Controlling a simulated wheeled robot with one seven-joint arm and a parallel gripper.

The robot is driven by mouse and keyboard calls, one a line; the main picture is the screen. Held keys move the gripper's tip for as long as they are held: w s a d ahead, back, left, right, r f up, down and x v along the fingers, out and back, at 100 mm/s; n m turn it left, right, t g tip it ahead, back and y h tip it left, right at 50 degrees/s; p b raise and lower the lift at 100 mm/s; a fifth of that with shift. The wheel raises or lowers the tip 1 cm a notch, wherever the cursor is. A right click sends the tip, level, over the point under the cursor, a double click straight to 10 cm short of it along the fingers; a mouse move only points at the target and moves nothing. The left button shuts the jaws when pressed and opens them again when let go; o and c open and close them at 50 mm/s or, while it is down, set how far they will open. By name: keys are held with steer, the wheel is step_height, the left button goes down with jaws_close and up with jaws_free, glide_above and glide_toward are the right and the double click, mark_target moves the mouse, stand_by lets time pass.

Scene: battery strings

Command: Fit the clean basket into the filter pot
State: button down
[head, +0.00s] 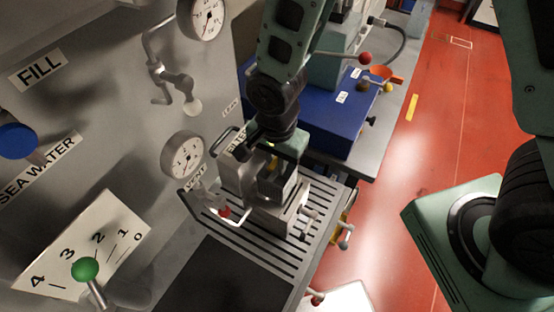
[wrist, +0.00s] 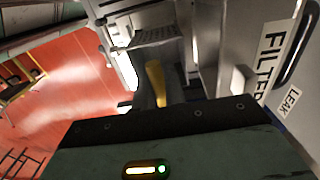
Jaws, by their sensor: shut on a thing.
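The filter pot (head: 283,217) is a light grey metal box on the slatted grating, beside the panel labelled FILTER. My gripper (head: 272,172) is directly over the pot, pointing down, and shut on the basket. The basket (head: 288,188) is grey and sits at the pot's top. I cannot tell how deep it is in the pot, as my gripper hides part of the opening. In the wrist view, the basket's perforated grey part (wrist: 155,37) shows beyond my fingers, with a yellow piece (wrist: 156,82) between them.
A gauge (head: 183,157) is on the left panel. A blue box (head: 335,122) stands behind. Red floor (head: 440,130) is open at right.

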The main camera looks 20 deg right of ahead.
mark_target(277, 184)
steer(key=shift+f+b, duration=4)
steer(key=shift+f, duration=0.9)
steer(key=c, duration=1.4)
jaws_free()
steer(key=shift+r, duration=0.1)
step_height(277, 184, up, 17)
steer(key=shift+r+b, duration=0.1)
steer(key=shift+b, duration=0.95)
steer(key=s+d+n, duration=0.1)
steer(key=s+n, duration=0.3)
steer(key=n, duration=0.1)
steer(key=s+d+f+n, duration=0.1)
steer(key=s+n, duration=0.3)
steer(key=n, duration=0.2)
steer(key=s+d+n+b, duration=0.1)
steer(key=s+d+n, duration=0.1)
steer(key=s+n, duration=0.2)
steer(key=shift+f+n+y, duration=0.2)
steer(key=shift+n+y, duration=0.1)
steer(key=shift+n, duration=0.6)
